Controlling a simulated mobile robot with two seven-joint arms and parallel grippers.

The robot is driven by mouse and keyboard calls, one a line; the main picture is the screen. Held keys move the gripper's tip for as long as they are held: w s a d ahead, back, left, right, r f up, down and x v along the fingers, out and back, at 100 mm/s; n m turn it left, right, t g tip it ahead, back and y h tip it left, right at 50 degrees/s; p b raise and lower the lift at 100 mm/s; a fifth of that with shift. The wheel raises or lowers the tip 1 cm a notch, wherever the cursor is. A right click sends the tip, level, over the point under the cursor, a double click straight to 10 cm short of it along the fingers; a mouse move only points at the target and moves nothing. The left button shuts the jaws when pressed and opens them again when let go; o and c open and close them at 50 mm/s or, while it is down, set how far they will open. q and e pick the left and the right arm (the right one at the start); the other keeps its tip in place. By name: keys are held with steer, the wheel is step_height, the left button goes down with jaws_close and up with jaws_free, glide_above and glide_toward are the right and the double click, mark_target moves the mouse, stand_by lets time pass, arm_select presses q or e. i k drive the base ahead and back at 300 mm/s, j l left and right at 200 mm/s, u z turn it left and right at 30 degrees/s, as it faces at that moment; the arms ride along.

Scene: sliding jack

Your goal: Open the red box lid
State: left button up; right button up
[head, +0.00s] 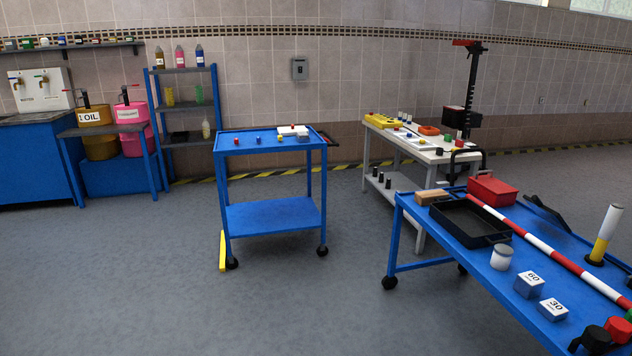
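The red box (492,193) with its red lid stands on the far end of the blue table (440,238) at the right. Its lid looks shut, and a small dark handle shows on top. Neither of my grippers is in the head view, so I cannot see how they stand relative to the box.
A black tray (468,222), a wooden block (433,197) and a red-white striped bar (550,254) lie close to the box. A white jar (502,257) and numbered cubes (529,284) stand nearer. A blue cart (270,214) stands mid-room; the grey floor at front left is clear.

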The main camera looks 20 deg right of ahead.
mark_target(496, 187)
steer(key=i+z, duration=0.2)
steer(key=z, duration=0.25)
steer(key=i+z, duration=0.2)
steer(key=z, duration=0.25)
steer(key=i+z, duration=0.2)
steer(key=z, duration=0.25)
steer(key=i+j+z, duration=0.1)
steer(key=i+z, duration=0.25)
steer(key=i+j+z, duration=0.1)
steer(key=z, duration=0.3)
steer(key=i, duration=0.05)
